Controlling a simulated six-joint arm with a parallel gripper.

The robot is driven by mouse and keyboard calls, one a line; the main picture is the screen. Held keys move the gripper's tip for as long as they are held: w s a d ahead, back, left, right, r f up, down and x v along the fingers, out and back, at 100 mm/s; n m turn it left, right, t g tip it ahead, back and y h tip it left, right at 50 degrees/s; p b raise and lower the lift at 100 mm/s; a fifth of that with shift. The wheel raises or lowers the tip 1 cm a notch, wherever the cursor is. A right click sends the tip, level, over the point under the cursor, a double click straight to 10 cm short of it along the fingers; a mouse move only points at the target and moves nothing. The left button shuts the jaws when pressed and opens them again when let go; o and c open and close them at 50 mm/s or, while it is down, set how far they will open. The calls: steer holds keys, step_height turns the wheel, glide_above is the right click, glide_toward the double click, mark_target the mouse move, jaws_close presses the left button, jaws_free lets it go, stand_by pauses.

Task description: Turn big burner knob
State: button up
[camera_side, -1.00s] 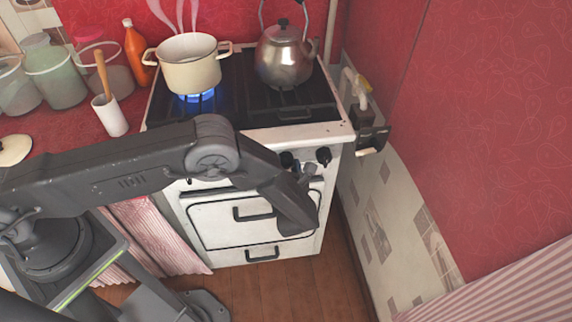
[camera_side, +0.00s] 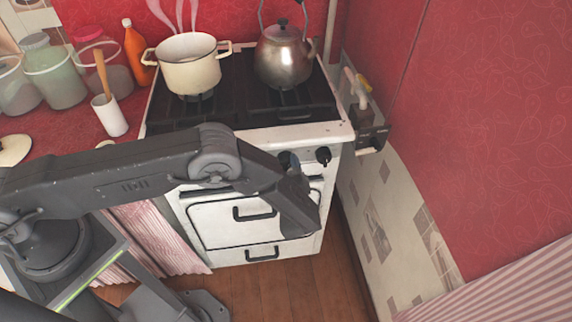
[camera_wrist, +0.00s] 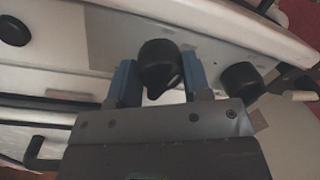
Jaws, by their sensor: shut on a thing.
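The burner knob (camera_wrist: 160,66) is black and round with a pointed lower end. In the wrist view it sits between the two blue-grey fingers of my gripper (camera_wrist: 156,84), which is shut on it. In the side view my gripper (camera_side: 291,162) is at the front panel of the white stove (camera_side: 288,133), and my arm hides much of this knob and the panel. Another black knob (camera_side: 323,155) is to the right and also shows in the wrist view (camera_wrist: 240,82). No flame shows under the cream pot (camera_side: 190,72).
A steel kettle (camera_side: 284,62) stands on the right side of the hob. An oven handle (camera_side: 256,213) sticks out below my gripper. A tiled wall with a pipe fitting (camera_side: 370,138) is close on the right. Jars and an orange bottle (camera_side: 137,50) stand at left.

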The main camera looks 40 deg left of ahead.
steer(key=shift+n+y, duration=0.3)
steer(key=shift+n, duration=1.4)
steer(key=o, duration=0.7)
steer(key=shift+o, duration=1.1)
steer(key=shift+w+r, duration=0.1)
steer(key=shift+d, duration=0.1)
